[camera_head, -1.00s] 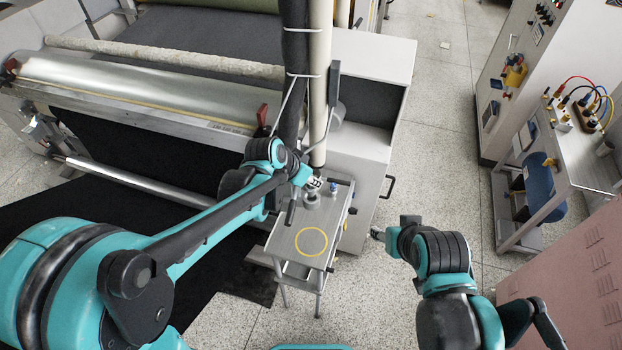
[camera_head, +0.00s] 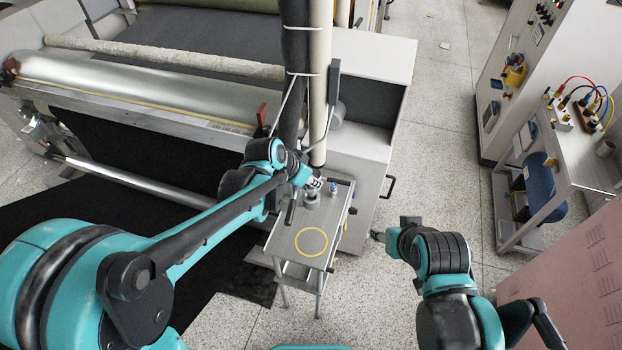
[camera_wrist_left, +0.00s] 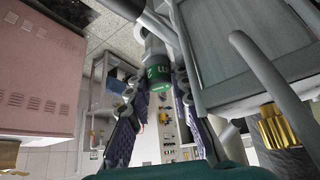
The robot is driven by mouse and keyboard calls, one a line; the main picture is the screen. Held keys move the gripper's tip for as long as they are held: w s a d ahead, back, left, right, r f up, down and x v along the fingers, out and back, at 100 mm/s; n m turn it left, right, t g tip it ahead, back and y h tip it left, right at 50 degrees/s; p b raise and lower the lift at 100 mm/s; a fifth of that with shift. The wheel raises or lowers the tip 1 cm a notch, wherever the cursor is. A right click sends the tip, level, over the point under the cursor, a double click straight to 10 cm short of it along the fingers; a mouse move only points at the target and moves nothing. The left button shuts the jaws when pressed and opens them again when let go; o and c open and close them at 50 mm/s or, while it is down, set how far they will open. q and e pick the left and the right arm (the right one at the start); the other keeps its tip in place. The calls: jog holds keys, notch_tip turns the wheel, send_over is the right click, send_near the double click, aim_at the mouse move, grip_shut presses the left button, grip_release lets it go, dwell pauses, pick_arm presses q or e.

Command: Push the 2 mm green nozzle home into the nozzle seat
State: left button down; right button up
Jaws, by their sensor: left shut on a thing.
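The green nozzle (camera_wrist_left: 155,78), with white marking on its band, shows in the left wrist view between the two dark fingers of my left gripper (camera_wrist_left: 156,92), which is shut on it. A grey cylindrical part (camera_wrist_left: 152,42) lies in line beyond the green band; I cannot tell whether it is nozzle or seat. In the head view my left gripper (camera_head: 313,186) is over a grey round fitting (camera_head: 312,201) on the small metal table (camera_head: 285,245). How deep the nozzle sits is hidden. My right gripper (camera_head: 378,235) is small, well clear to the right.
A small blue-and-white item (camera_head: 334,188) stands close right of the fitting. A yellow ring (camera_head: 311,243) marks the table top. A beige upright pipe (camera_head: 319,90) and the roller machine (camera_head: 140,90) crowd the back. Floor on the right (camera_head: 430,170) is free.

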jog(key=shift+f, duration=0.3)
jog(key=shift+r, duration=0.2)
dwell(0.4)
jog(key=shift+f+b, duration=0.55)
dwell(1.8)
jog(key=shift+r, duration=0.25)
jog(key=shift+f+b, duration=0.45)
jog(key=shift+f, duration=0.25)
dwell(1.6)
jog(key=shift+r, duration=0.15)
jog(key=shift+r+p, duration=0.3)
jog(key=shift+p, duration=0.1)
jog(key=shift+f, duration=0.2)
dwell(1.4)
